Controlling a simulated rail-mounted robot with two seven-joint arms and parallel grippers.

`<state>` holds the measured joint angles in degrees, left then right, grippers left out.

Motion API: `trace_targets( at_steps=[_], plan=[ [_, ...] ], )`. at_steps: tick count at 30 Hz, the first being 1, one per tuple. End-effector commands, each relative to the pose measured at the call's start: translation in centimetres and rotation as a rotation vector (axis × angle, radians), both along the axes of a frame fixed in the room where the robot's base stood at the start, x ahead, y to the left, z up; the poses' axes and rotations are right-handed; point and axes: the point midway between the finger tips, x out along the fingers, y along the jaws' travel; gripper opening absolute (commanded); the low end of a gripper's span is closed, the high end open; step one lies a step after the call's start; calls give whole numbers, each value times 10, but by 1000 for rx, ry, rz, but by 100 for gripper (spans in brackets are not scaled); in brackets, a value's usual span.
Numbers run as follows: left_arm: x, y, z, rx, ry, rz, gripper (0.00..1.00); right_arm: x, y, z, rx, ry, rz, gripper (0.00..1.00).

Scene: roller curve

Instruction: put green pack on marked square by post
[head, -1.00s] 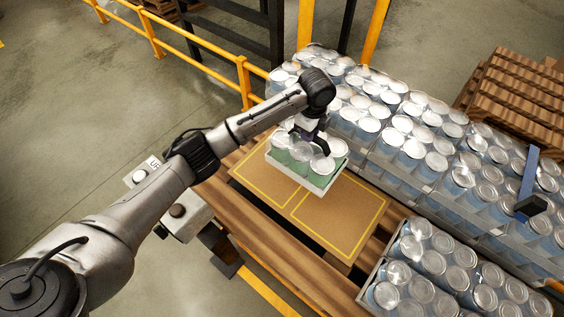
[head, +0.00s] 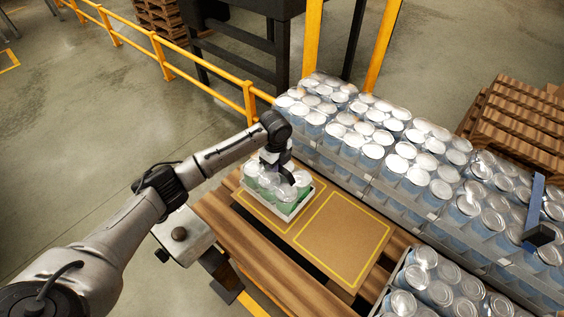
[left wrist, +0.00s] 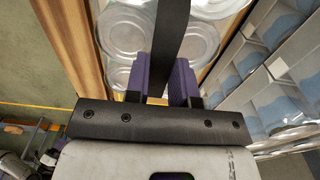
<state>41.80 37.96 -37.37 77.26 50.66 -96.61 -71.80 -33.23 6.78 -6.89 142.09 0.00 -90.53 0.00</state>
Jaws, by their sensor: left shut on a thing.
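The green pack (head: 262,196), clear-lidded green cans in a white tray, is at the left marked square (head: 250,207) in the head view. It covers much of that yellow outline; I cannot tell whether it touches the board. My left gripper (head: 281,170) is above the pack and shut on its dark strap. In the left wrist view the purple fingers (left wrist: 162,82) close around the strap (left wrist: 170,40), with can lids (left wrist: 126,32) below. A second marked square (head: 342,238) is bare. Yellow posts (head: 382,45) stand behind the cans. My right gripper is not in view.
Trays of blue cans (head: 375,150) are packed close along the right of the board, and more (head: 440,292) stand at the lower right. A blue bar (head: 537,205) stands over the right cans. A yellow rail (head: 160,55) runs behind. Wooden pallets (head: 515,125) are at far right.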

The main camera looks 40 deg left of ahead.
Motion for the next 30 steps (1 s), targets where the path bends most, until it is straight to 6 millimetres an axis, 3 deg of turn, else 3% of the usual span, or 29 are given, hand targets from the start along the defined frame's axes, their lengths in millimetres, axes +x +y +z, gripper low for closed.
trace_targets(
  at_steps=[5, 15, 28, 29, 30],
  plan=[
    [1, 0, -4, -1, -2, 0, 0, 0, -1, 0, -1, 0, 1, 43],
    [1, 0, -37, 0, -3, 1, 0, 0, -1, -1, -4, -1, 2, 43],
    [0, 0, -41, 0, -3, 0, 0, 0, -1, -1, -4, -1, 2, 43],
    [-1, 0, -43, 1, 1, 0, 25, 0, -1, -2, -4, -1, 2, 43],
    [-1, 0, -43, 1, 1, 0, 29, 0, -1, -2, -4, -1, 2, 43]
  ],
)
